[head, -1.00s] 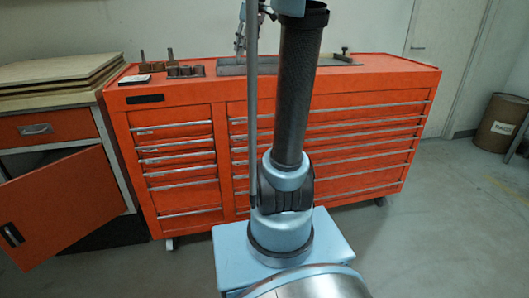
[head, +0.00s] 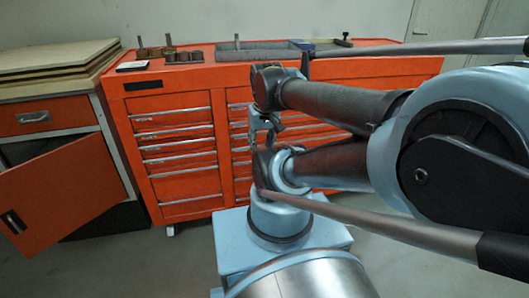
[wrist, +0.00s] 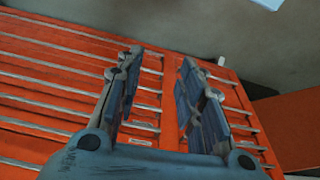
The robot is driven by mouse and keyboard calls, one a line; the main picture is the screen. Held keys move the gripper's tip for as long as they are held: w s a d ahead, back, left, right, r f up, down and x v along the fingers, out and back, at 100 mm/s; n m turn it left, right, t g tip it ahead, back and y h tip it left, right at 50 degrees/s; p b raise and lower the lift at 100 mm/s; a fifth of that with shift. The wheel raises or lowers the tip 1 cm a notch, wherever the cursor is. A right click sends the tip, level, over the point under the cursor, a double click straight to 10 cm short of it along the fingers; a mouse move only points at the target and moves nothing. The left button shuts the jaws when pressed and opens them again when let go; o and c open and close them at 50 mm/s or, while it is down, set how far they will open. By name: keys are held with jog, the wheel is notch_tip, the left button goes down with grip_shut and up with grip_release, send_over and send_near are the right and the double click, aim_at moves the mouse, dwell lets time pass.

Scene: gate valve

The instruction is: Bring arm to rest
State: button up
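My gripper (wrist: 160,62) shows in the wrist view with its two blue fingers apart and nothing between them. Orange drawer fronts lie behind the fingers. In the head view my arm is folded, with its links reaching in from the right over my base. My gripper (head: 262,125) appears small in front of the orange tool cabinet (head: 180,125), partly hidden by my arm links. No gate valve can be made out in either view.
On the cabinet top are a grey tray (head: 255,52), small brown metal parts (head: 182,55) and a dark-handled tool (head: 343,41). At left, a bench (head: 60,85) carries stacked boards (head: 60,57); its orange door (head: 62,192) hangs open into the floor space.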

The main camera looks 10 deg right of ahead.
jog(key=shift+s+d+f+m, duration=0.15)
jog(key=shift+s+d+f, duration=0.15)
jog(key=shift+f, duration=0.2)
jog(key=shift+s+d+f+m, duration=0.15)
jog(key=shift+s+f, duration=0.25)
jog(key=shift+f, duration=0.1)
jog(key=shift+w+f, duration=0.2)
jog(key=shift+w, duration=0.25)
jog(key=shift+c, duration=0.6)
